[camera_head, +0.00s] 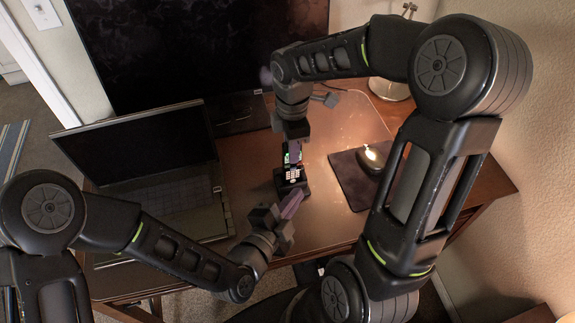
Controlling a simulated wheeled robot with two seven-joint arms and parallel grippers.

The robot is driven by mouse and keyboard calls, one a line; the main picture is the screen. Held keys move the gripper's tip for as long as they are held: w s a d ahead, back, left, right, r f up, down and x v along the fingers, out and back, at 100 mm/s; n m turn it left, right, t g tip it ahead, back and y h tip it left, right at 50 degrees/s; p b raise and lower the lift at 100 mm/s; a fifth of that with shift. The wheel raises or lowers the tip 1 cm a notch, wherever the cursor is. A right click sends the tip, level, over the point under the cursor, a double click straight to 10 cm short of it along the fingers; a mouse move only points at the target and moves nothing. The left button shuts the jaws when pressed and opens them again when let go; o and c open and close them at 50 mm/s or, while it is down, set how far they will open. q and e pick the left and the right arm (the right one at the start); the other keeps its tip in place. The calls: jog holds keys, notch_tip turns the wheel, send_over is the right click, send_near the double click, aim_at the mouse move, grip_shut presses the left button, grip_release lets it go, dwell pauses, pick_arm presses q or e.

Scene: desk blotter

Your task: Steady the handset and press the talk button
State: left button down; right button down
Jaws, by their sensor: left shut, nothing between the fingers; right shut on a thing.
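The handset (291,174) is a small dark phone with a light keypad and a greenish screen. It appears upright in a dark base (304,187) on the brown desk. My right gripper (294,151) reaches down from the far side and is shut on the handset's upper part, hiding some of it. My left gripper (295,202) is shut and empty, with its purple fingertips in front of the handset, on its near side and apart from it. The talk button is too small to tell from the other keys.
An open laptop (145,150) lies at the left of the desk (265,150), with a large dark monitor (200,45) behind it. A mouse (372,158) rests on a dark pad (348,182) at the right. A lamp base (390,88) stands at the back right.

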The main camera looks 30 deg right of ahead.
dwell(0.3)
jog(key=c, duration=1.1)
grip_release()
notch_tip(320, 180, up, 12)
jog(key=shift+r, duration=0.1)
